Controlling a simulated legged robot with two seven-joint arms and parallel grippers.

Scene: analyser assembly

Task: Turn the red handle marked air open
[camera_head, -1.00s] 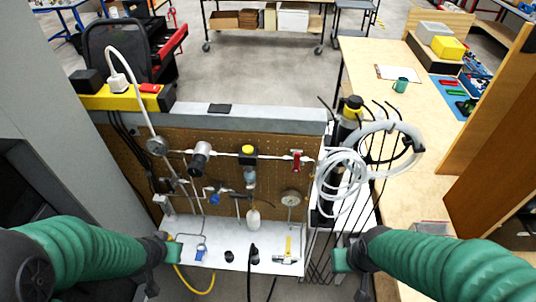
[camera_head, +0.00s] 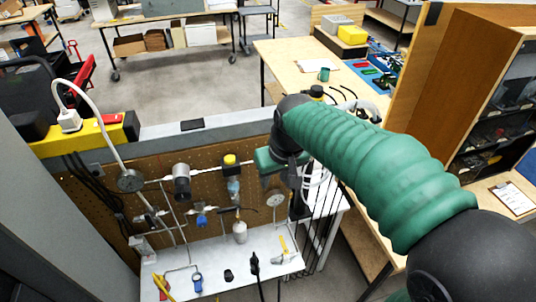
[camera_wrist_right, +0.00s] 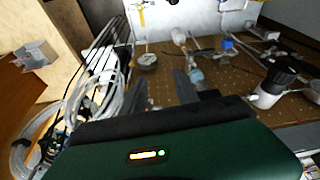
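My right gripper (camera_head: 278,162) is at the right end of the pegboard panel (camera_head: 150,199), by the pipe run. In the head view it and my arm cover the spot where the red handle sat, so the handle is hidden. The right wrist view does not show the handle clearly either. In that view, the two dark fingers of the right gripper (camera_wrist_right: 161,78) stand apart with a gap between them, and nothing shows held. My left gripper is out of view.
A pressure gauge (camera_head: 275,200) and a yellow-topped regulator (camera_head: 231,161) are near the gripper on the panel. The white tube coil (camera_wrist_right: 92,94) and black rods hang close beside it. A grey shelf (camera_head: 220,267) lies below. A wooden workbench (camera_head: 290,58) stands behind.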

